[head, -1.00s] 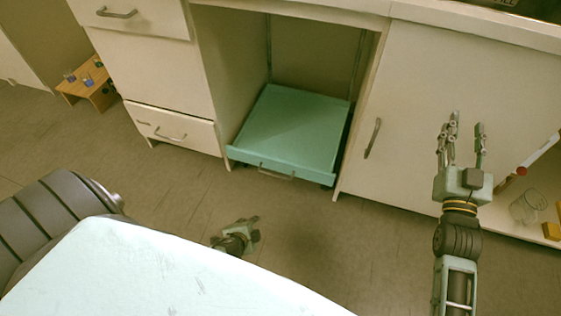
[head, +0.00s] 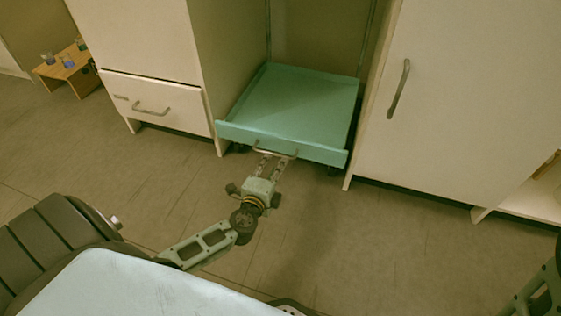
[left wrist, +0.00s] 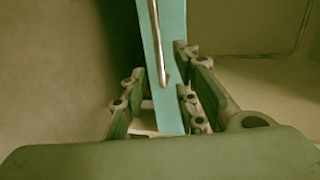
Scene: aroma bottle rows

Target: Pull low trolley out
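The low trolley (head: 300,95) is a teal, shallow tray on small wheels, standing in the open bay between the cabinets. Its front edge bears a metal bar handle (head: 275,149). My left gripper (head: 272,165) is at the handle, with its fingers pointing at the trolley front. In the left wrist view, the handle (left wrist: 158,45) and the teal front panel (left wrist: 172,25) show between the two spread fingers of my left gripper (left wrist: 162,95). The fingers are apart and I see no clear contact with the bar. My right gripper is out of view.
A drawer unit (head: 160,95) stands left of the bay and a cabinet door with a handle (head: 399,88) right of it. A small wooden stand (head: 77,77) with bottles is at the far left. The floor (head: 340,235) before the trolley is mostly clear.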

